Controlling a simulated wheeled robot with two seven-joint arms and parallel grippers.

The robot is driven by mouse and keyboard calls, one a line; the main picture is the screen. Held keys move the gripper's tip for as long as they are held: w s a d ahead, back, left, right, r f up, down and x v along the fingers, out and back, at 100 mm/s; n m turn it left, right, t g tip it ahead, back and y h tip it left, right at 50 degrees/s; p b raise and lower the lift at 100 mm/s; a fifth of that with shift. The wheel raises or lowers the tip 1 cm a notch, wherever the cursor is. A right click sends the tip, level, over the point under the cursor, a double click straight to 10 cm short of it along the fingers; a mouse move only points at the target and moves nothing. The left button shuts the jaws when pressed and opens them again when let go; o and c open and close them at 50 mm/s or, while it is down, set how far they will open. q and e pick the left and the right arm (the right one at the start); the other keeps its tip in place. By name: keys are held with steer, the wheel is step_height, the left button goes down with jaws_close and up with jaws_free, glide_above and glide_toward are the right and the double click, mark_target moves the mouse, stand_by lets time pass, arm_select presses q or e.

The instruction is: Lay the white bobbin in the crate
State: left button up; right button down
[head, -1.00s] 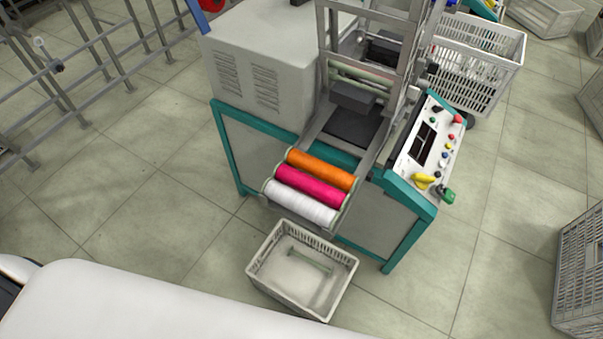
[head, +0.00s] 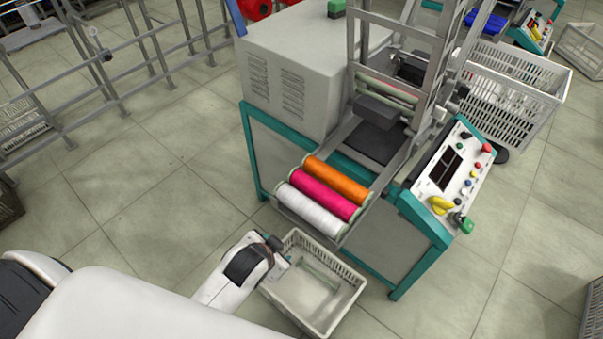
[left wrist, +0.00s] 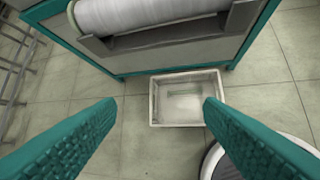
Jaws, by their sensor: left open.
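The white bobbin (head: 309,210) lies in the tray at the front of the winding machine, nearest to me, beside a pink bobbin (head: 326,195) and an orange bobbin (head: 337,178). It also shows at the top of the left wrist view (left wrist: 150,12). The white crate (head: 338,309) stands on the floor below the tray; no bobbin shows in it. It shows in the left wrist view too (left wrist: 153,104). My left gripper (left wrist: 160,102) is open and empty, apart from the bobbin. In the head view its arm reaches beside the crate. My right gripper is not in view.
The winding machine (head: 295,65) with its teal frame stands just behind the crate. Its control panel (head: 456,172) is at the right. A larger white basket (head: 513,88) stands behind. Metal railings (head: 110,65) are at the left.

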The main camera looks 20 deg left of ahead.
arm_select(q)
steer(key=w+d+r+m+t+h, duration=0.1)
steer(key=w+d+r+m+t, duration=0.2)
steer(key=w+r, duration=0.3)
steer(key=w+d+r+m+t+h, duration=0.2)
steer(key=w+d+r+m+t, duration=0.15)
steer(key=r, duration=0.45)
steer(key=w+d+r+m+t+h, duration=0.1)
steer(key=w+d+r+m+t, duration=0.25)
steer(key=r, duration=0.35)
steer(key=s+d+r+m+g+h, duration=0.1)
steer(key=d+r+m+g+h, duration=0.45)
steer(key=m, duration=0.75)
steer(key=s+d+r+m+g+h, duration=0.1)
steer(key=d+r+m+g+h, duration=0.15)
steer(key=d+m+h, duration=0.8)
steer(key=m+g+y, duration=1)
steer(key=m+y, duration=0.8)
steer(key=m, duration=0.2)
glide_toward(308, 204)
steer(key=shift+n, duration=0.25)
steer(key=shift+s+d+f+b, duration=0.1)
steer(key=shift+s+f+b, duration=0.05)
steer(key=shift+f+b, duration=0.55)
steer(key=shift+s+d+f+b, duration=0.15)
steer(key=shift+f+b, duration=0.4)
steer(key=shift+f, duration=0.3)
steer(key=shift+s+d+f+b, duration=0.1)
steer(key=shift+f+b, duration=0.5)
steer(key=shift+f, duration=0.2)
